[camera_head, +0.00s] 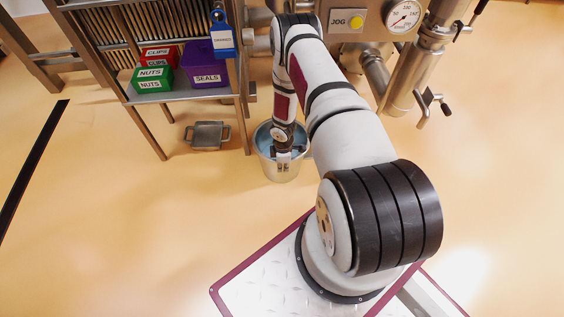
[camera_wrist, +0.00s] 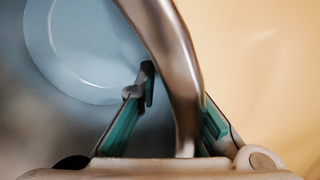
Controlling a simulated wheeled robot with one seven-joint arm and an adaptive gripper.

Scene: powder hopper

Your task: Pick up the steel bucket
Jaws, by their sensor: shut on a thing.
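The steel bucket (camera_head: 281,174) stands upright on the floor below my arm in the head view. My gripper (camera_head: 284,156) reaches down at its near rim. In the wrist view, the bucket's curved metal rim (camera_wrist: 172,45) runs between the two fingers of my gripper (camera_wrist: 182,100). One finger is on the inner side of the bucket and the other is on the outer side, over the floor. The gripper is shut on the rim. The bucket's pale blue-grey inside and round bottom show at the left. My arm hides part of the bucket in the head view.
A shelf rack (camera_head: 180,93) with a purple SEALS bin (camera_head: 207,73), a green NUTS bin (camera_head: 150,80) and a red CLIPS bin (camera_head: 158,55) stands left of the bucket. A metal tray (camera_head: 207,136) lies on the floor. Steel pipes (camera_head: 402,85) stand at the right.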

